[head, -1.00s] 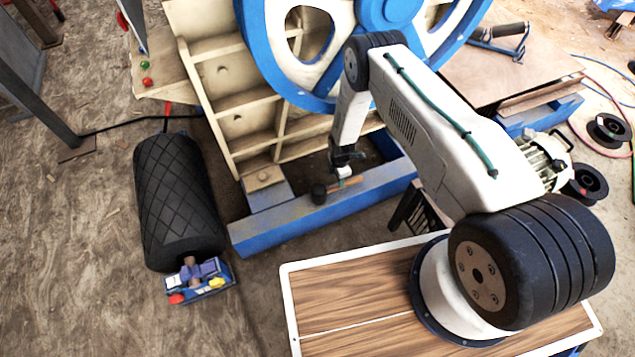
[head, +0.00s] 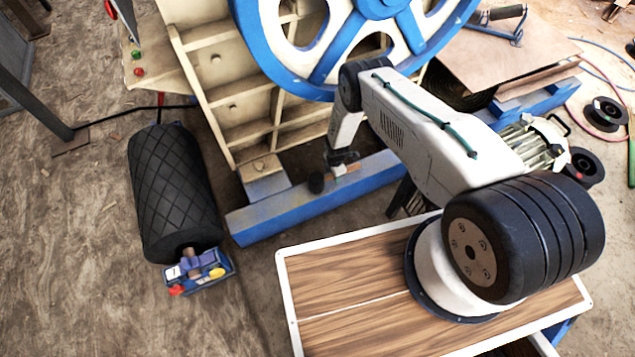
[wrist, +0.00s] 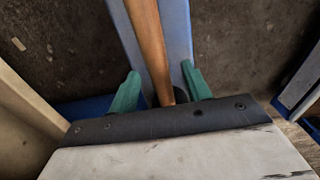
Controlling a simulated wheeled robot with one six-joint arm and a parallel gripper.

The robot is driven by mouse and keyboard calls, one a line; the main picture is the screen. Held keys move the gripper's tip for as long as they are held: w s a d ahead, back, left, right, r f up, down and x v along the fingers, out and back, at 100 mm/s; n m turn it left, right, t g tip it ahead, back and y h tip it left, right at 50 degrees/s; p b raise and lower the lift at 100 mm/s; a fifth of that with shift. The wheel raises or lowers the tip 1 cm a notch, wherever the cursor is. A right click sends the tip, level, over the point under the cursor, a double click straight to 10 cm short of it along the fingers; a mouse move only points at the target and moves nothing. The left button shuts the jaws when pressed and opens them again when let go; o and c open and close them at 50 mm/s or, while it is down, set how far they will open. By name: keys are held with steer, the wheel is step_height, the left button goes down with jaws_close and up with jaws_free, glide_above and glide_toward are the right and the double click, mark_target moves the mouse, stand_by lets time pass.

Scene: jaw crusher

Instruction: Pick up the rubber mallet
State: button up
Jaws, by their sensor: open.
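The rubber mallet lies on the blue beam (head: 270,214) of the crusher frame; its black head (head: 316,183) is at the left in the head view and its wooden handle runs right. My gripper (head: 341,166) is right at the mallet, over the handle. In the wrist view, the brown handle (wrist: 148,35) runs down between the two green fingers of my gripper (wrist: 160,88), which are apart. A dark part, probably the mallet head, shows partly behind the gripper's front edge. The gripper hides some of the handle in the head view.
The cream ribbed crusher body (head: 225,70) and blue-rimmed flywheel (head: 325,60) stand close behind the beam. A wood-topped table (head: 340,325) is in front. Cable spools (head: 605,112) lie right.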

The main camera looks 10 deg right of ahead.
jaws_close()
steer(key=shift+r, duration=0.85)
step_height(320, 180, up, 2)
steer(key=shift+r, duration=0.1)
steer(key=s+a+r, duration=0.1)
steer(key=s+a, duration=0.8)
steer(key=a, duration=0.4)
steer(key=shift+a, duration=0.15)
steer(key=shift+s, duration=0.2)
